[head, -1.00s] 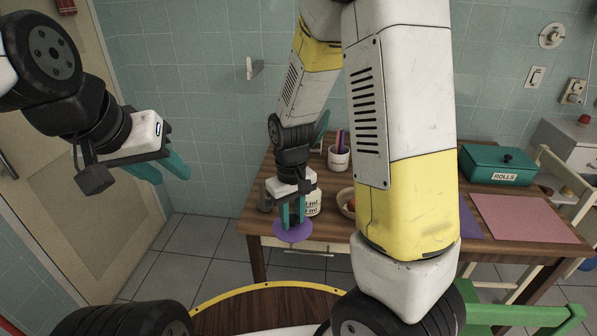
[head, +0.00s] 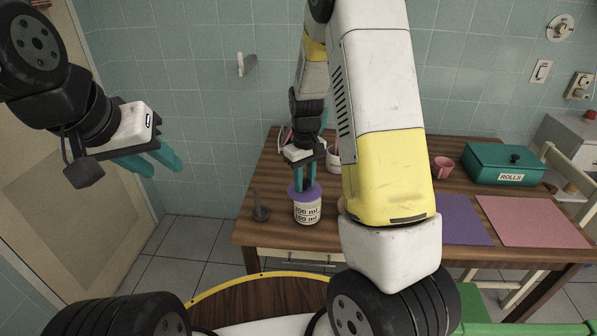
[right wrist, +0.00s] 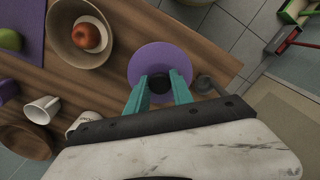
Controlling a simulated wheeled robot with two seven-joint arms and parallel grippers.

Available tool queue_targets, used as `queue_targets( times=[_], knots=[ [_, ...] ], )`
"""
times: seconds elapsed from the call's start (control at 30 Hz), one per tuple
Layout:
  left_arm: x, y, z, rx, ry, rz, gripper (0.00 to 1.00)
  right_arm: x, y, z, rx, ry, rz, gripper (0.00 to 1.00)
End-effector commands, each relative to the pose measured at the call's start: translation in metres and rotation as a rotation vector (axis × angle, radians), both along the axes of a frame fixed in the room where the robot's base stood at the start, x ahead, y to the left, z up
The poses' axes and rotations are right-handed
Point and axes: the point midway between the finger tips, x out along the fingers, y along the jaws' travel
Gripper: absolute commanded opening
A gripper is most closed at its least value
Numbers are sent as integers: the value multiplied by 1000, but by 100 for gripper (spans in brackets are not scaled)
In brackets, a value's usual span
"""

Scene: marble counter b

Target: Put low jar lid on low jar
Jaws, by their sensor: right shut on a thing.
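The purple round low jar lid (head: 305,196) is held by my right gripper (head: 303,186), whose teal fingers are shut on its dark knob. My left gripper (head: 164,160) is open and empty, in the air left of the table.
A dark upright tool (head: 260,206) stands left of the jar. A pink mug (head: 444,168), a green box (head: 497,166) and mats lie to the right.

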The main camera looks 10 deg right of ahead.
Motion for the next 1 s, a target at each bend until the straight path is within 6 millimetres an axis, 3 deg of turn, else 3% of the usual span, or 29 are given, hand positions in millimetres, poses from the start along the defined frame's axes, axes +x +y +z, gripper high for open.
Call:
queue_targets(
  times=[0.2,0.33,0.53,0.9,0.93,1.0],
  knots=[
    [0,0,0,0,0,0,36,24,-15,-3,0,0,-1,0],
    [0,0,0,0,0,0,36,25,-16,-9,0,2,0,0],
    [0,0,0,0,0,0,36,25,-16,-36,0,3,-1,0],
    [0,0,0,0,0,0,36,25,-16,-41,0,0,0,0],
    [0,0,0,0,0,0,36,25,-16,-41,0,0,0,30],
    [0,0,0,0,0,0,36,25,-16,-41,0,0,0,43]
  ],
)
